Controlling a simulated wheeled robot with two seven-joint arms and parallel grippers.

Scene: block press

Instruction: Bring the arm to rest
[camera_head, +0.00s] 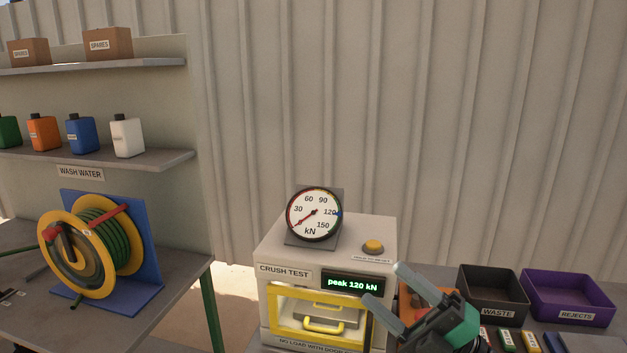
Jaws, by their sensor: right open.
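My right gripper (388,288) is at the lower right, in front of the right side of the crush test press (385,230). Its two grey fingers are spread apart, with nothing seen between them. The press is a pale box with a round dial (314,213) on top, a yellow button (373,246), and a display (354,283) reading "peak 120 kN". Its yellow-framed door (322,326) looks shut, with a dark shape behind the pane that I cannot make out. My left gripper is not in view.
Behind my right gripper is an orange object (422,290), partly hidden. Right of it stand a black WASTE bin (497,311) and a purple REJECTS bin (575,316), with small coloured blocks in front. At left are a hose reel (90,245) and shelves with bottles (127,137).

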